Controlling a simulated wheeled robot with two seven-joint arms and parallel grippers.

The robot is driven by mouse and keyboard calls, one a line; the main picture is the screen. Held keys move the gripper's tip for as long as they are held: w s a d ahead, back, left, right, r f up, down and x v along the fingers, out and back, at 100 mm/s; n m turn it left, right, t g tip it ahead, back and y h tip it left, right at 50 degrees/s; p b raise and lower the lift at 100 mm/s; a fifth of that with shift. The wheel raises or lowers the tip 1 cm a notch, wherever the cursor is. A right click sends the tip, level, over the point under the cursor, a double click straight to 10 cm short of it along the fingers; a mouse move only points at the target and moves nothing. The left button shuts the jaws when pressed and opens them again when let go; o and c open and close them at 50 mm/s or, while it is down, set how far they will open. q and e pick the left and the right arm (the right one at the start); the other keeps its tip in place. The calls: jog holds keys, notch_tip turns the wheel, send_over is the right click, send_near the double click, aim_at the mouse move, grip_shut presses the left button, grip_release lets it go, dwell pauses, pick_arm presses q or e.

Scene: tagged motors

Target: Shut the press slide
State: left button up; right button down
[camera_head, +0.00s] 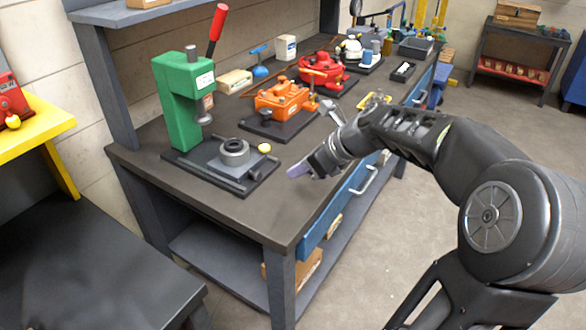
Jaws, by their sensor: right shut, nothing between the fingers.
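The green press (183,105) stands upright at the near left of the bench, with a red-handled lever (217,27) raised at its top. On its dark base, a grey slide with a round die (235,153) sits in front of the green column, toward the bench's front edge. The die is not squarely under the ram (205,118); it is out toward the front right. My right gripper (293,172) is shut and empty, over the bench's front edge to the right of the slide, apart from it. My left gripper is not in view.
A yellow button (264,148) is beside the slide. An orange device (283,97) and a red device (322,68) stand farther along the bench (262,212). Blue drawers with handles (366,180) are under the front edge. The near bench corner is clear.

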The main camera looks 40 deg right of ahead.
aim_at(235, 159)
jog(key=x, duration=0.8)
jog(key=shift+a+f+b, duration=0.1)
jog(key=shift+f+b, duration=0.1)
jog(key=shift+b, duration=0.2)
jog(key=w, duration=0.2)
jog(key=shift+w+a+p, duration=0.3)
jog(key=shift+w+p, duration=0.05)
jog(key=shift+p, duration=0.05)
jog(key=shift+w+a, duration=0.15)
jog(key=shift+w, duration=0.55)
jog(key=w+a+p, duration=0.1)
jog(key=w+p, duration=0.1)
jog(key=w, duration=0.1)
jog(key=w+a+p, duration=0.1)
jog(key=w+p, duration=0.1)
jog(key=w, duration=0.1)
jog(key=w+a+p, duration=0.1)
jog(key=w+p, duration=0.2)
jog(key=w, duration=0.1)
jog(key=shift+r, duration=0.25)
jog(key=shift+w+a+f, duration=0.1)
jog(key=shift+w, duration=0.2)
